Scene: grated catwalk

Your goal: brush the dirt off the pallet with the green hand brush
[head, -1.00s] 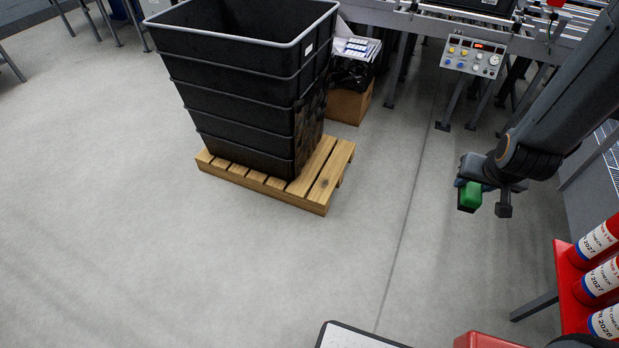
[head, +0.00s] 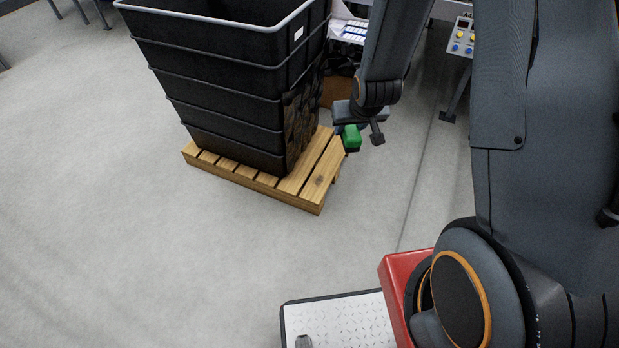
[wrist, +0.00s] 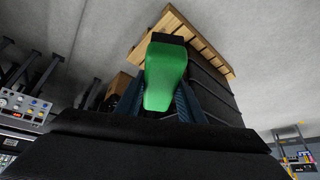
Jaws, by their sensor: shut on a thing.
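The wooden pallet (head: 250,176) lies on the floor under a stack of black bins; its right-hand slats are bare. A small dark patch (head: 319,180) shows on those slats and may be dirt. My gripper (head: 347,128) is shut on the green hand brush (head: 352,138), just beyond the pallet's right edge in the head view and seemingly above it. In the wrist view the brush (wrist: 165,75) sits between the two blue fingers, its dark end toward the pallet (wrist: 205,45). I cannot tell whether the brush touches the pallet.
The tall black bins (head: 225,85) cover most of the pallet, close to my gripper. A cardboard box (head: 336,92) stands behind them. A control panel (head: 461,38) is at the upper right. The floor left and in front of the pallet is clear.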

